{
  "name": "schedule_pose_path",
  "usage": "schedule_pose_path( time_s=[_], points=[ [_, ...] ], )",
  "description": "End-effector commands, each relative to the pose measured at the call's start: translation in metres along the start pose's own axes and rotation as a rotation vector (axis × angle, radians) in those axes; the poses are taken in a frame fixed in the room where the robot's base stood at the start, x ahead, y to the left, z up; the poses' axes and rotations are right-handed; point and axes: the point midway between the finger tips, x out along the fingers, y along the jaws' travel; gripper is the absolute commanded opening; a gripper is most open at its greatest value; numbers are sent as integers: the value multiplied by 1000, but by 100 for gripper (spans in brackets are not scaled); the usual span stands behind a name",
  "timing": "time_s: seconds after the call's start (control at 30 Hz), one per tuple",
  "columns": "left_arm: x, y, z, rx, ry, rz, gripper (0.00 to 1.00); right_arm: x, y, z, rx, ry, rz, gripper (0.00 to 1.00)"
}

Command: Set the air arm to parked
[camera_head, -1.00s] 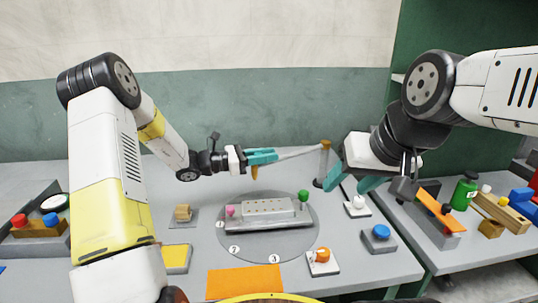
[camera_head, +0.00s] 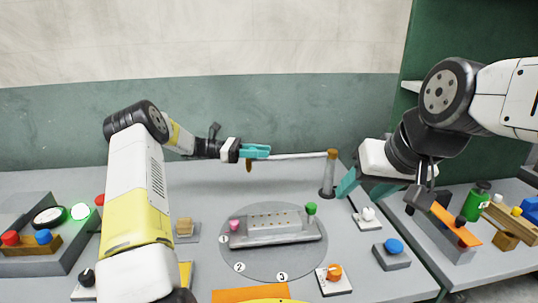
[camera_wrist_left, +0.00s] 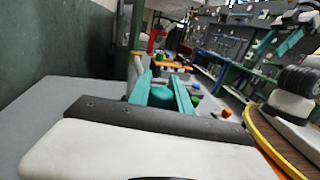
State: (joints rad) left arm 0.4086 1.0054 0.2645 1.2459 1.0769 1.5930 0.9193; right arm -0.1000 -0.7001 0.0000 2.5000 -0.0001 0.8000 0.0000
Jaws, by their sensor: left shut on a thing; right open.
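The air arm (camera_head: 300,156) is a thin pale rod reaching left from a brown-topped grey post (camera_head: 329,178) behind the round plate. A short brown piece (camera_head: 249,165) hangs below its left end. My left gripper (camera_head: 262,151) has its teal fingers shut on that left end, with the rod nearly level across the head view. In the left wrist view the fingers (camera_wrist_left: 161,92) close around a rounded teal piece; the rest of the rod is hard to make out. My right gripper (camera_head: 362,190) is open and empty, to the right of the post.
A grey press block (camera_head: 272,235) with pink and green knobs sits on a round plate (camera_head: 245,262) marked 1, 2, 3. Around it are an orange-knob switch (camera_head: 334,272), a blue button (camera_head: 394,248), a white-knob switch (camera_head: 368,216) and a wooden block (camera_head: 184,226). A button box stands left.

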Motion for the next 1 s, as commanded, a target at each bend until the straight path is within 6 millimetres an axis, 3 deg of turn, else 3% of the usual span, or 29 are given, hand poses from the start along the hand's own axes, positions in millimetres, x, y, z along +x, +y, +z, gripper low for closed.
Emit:
schedule_pose_path(
  time_s=[0.47, 0.5, 0.6, 1.0],
  points=[
    [-2, 9, 3, 5, 2, -18, 0, 0, 0, 0, 0, 0, 0, 54],
    [-2, 9, 3, 5, 2, -17, 30, 0, 0, 0, 0, 0, 0, 54],
    [-2, 8, 3, 5, 2, -19, 46, 0, 0, 0, 0, 0, 0, 54],
    [-11, 7, 0, 1, 3, -22, 46, 0, 0, 0, 0, 0, 0, 54]
  ],
)
